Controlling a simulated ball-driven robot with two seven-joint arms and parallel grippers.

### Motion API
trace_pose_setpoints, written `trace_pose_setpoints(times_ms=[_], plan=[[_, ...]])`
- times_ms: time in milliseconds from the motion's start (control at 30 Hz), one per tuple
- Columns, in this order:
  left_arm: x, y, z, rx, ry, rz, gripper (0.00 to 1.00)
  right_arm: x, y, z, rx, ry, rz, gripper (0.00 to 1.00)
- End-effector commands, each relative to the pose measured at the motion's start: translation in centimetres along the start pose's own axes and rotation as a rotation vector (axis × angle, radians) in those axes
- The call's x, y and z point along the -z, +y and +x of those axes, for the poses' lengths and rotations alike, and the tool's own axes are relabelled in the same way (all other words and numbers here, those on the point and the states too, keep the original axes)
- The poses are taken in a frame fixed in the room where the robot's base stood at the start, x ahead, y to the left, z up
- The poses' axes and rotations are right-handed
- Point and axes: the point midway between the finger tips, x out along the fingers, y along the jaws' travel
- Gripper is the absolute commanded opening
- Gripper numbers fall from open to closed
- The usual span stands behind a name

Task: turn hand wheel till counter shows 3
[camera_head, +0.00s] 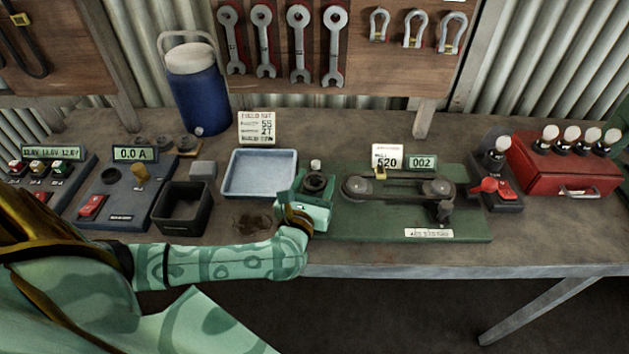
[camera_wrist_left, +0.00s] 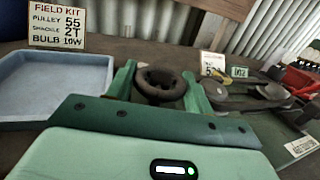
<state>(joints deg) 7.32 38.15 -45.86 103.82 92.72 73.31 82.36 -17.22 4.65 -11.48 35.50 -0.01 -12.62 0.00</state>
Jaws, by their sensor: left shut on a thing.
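The hand wheel (camera_head: 317,183) is a dark round wheel at the left end of a green bench rig (camera_head: 380,222). My left gripper (camera_head: 312,190) is shut on the hand wheel, one finger on each side; in the left wrist view the dark wheel (camera_wrist_left: 160,84) sits between the two green fingers (camera_wrist_left: 160,90). The counter (camera_head: 422,162) is a small display at the back of the rig and reads 002. It also shows in the left wrist view (camera_wrist_left: 240,72), small. A white card (camera_head: 387,157) beside it reads 520. My right gripper is not in view.
A blue-grey tray (camera_head: 259,194) and a dark open box (camera_head: 181,228) lie left of the wheel. The bench's front edge runs just below the rig.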

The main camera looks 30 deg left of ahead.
Motion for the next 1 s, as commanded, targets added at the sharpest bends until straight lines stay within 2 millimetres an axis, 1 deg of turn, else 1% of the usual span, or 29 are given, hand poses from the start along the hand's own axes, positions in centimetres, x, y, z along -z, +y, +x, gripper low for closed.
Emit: trace_pose_setpoints(times_ms=[100,267,500,700,1000], plan=[[0.1,-0.1,-0.1,-0.085,0.005,-0.006,0.29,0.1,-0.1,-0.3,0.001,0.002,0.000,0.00],[0.2,-0.1,-0.1,-0.226,0.006,-0.008,0.29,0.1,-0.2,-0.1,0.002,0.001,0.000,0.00],[0.5,-0.1,-0.1,-0.439,0.008,-0.005,0.29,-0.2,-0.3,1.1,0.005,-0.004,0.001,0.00],[0.5,-0.1,-0.1,-0.588,0.008,-0.004,0.29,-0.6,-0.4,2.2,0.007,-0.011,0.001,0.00],[0.3,-0.1,0.0,-0.727,0.005,-0.001,0.29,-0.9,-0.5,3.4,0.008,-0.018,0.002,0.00]])
